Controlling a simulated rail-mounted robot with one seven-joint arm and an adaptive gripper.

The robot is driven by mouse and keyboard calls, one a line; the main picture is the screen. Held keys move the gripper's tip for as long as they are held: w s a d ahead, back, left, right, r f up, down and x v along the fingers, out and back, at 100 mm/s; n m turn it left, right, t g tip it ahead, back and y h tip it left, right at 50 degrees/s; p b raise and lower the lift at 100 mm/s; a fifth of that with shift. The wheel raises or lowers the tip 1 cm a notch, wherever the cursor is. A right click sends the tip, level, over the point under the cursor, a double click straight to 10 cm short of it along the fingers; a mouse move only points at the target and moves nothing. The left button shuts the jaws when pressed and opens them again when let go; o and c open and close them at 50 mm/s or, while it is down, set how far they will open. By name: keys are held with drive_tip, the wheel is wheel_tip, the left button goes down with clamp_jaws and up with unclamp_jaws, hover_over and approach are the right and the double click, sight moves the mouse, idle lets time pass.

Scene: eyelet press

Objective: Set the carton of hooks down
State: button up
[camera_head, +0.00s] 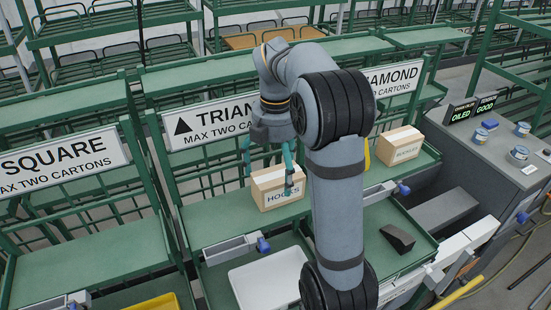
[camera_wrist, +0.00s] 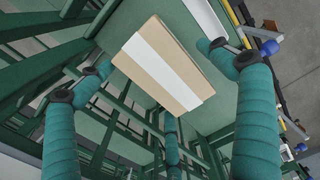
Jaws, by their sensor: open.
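The carton of hooks (camera_head: 275,200), a tan box with a pale tape strip and a HOOKS label, sits upright on the green shelf (camera_head: 215,222) below the TRIANGLE sign (camera_head: 212,118). In the wrist view the carton (camera_wrist: 163,65) shows from above, with its tape strip running along the top. The fingers are spread and open. I cannot tell whether either finger still touches the carton.
A BUCKLES carton (camera_head: 401,147) stands to the right, under the DIAMOND sign (camera_head: 394,78). The SQUARE shelf (camera_head: 85,255) at left is bare. A white bin (camera_head: 268,281) and a dark wedge (camera_head: 398,237) lie lower down. Green posts and rails surround the shelves.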

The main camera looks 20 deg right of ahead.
wheel_tip(320, 180, up, 12)
drive_tip(key=p, duration=0.4)
drive_tip(key=shift+f, duration=0.1)
wheel_tip(320, 180, down, 13)
drive_tip(key=b, duration=0.4)
drive_tip(key=shift+r+b, duration=0.2)
drive_tip(key=shift+b, duration=0.1)
wheel_tip(320, 180, up, 3)
drive_tip(key=shift+w+f+p, duration=0.1)
drive_tip(key=shift+f+p, duration=0.1)
drive_tip(key=shift+p, duration=0.2)
drive_tip(key=shift+r, duration=0.6)
drive_tip(key=shift+f, duration=0.1)
